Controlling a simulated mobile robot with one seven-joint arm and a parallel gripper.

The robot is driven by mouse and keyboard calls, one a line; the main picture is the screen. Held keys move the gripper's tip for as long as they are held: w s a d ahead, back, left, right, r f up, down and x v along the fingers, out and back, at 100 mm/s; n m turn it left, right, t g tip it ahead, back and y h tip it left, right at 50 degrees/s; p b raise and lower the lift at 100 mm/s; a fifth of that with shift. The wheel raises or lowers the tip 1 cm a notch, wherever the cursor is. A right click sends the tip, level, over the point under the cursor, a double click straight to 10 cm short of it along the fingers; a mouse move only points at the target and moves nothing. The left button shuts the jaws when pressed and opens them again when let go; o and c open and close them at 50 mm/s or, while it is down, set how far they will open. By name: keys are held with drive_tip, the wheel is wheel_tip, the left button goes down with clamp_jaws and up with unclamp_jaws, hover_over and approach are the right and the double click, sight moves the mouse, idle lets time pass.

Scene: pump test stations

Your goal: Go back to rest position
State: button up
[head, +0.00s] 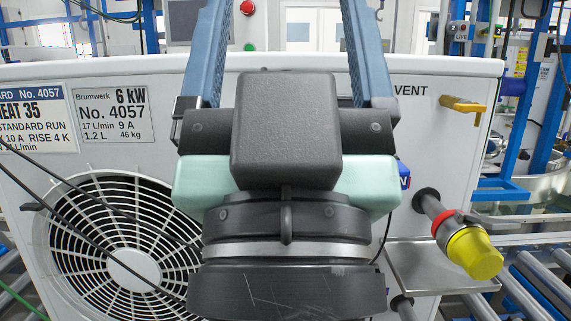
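My gripper (286,30) fills the middle of the view, seen from behind. It has a dark body, mint-green sides and two blue fingers. The fingers stand wide apart and point away from me. Their tips run out of the top of the picture, and I see nothing held between them. Behind it stands a white pump unit (420,140) with labels reading No. 4057 and 6 KW. My gripper hides the unit's middle. Whether the gripper touches the unit I cannot tell.
The unit has a round fan grille (135,262), a yellow vent lever (462,104) and a pipe with a yellow cap (475,254) sticking out at right. A metal tray (435,267) sits below the pipe. Rollers (540,285) lie at lower right. Thin black cables cross the left side.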

wheel_tip(320, 180, up, 20)
drive_tip(key=p, duration=2)
drive_tip(key=shift+a, duration=0.2)
